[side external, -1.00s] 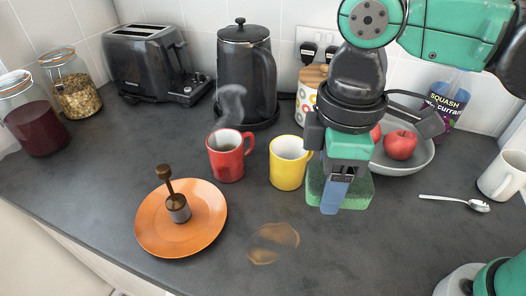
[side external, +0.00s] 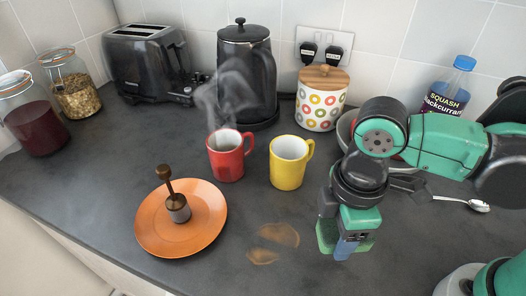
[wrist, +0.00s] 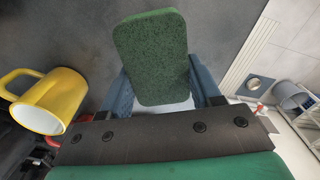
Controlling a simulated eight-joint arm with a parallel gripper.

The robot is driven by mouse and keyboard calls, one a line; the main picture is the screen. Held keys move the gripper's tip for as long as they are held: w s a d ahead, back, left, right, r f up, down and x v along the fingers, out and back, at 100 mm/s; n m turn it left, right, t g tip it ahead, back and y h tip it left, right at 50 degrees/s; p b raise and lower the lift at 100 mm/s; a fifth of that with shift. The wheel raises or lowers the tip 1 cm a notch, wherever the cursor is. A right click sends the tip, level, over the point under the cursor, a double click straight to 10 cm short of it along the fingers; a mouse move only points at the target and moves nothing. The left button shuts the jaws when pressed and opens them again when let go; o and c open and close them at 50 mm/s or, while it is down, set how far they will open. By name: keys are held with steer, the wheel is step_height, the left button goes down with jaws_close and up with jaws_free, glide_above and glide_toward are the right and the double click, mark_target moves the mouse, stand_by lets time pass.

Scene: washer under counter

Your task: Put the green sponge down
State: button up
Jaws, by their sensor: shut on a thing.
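The green sponge (side external: 327,236) is between the fingers of my gripper (side external: 347,246), low over the right front part of the dark counter. In the wrist view the sponge (wrist: 152,52) shows its broad green face, with a blue finger on each side of my gripper (wrist: 163,92). My gripper is shut on it. In the side view my fingers cover part of the sponge. I cannot tell whether its underside touches the counter.
A yellow mug (side external: 287,166) and a steaming red mug (side external: 227,158) stand behind and left of my gripper. A brown stain (side external: 273,243) marks the counter to the left. An orange plate (side external: 150,232) holds a tamper (side external: 176,205). A spoon (side external: 470,203) lies at right.

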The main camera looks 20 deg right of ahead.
mark_target(325, 261)
steer(key=shift+f, duration=3.55)
steer(key=o, duration=1.2)
step_height(325, 261, up, 12)
steer(key=shift+f, duration=0.15)
steer(key=shift+w+d, duration=0.1)
steer(key=shift+d, duration=0.1)
steer(key=w+d+m+t, duration=0.2)
steer(key=d+m, duration=0.2)
steer(key=w+d+r+m+t, duration=0.1)
steer(key=w+d+m+t, duration=0.1)
steer(key=d+m, duration=0.3)
steer(key=w+d+m+t, duration=0.3)
steer(key=d+m, duration=0.1)
steer(key=d, duration=0.1)
steer(key=shift+w+d+r+m, duration=0.1)
steer(key=shift+d+r+m, duration=0.15)
steer(key=shift+r+m, duration=0.1)
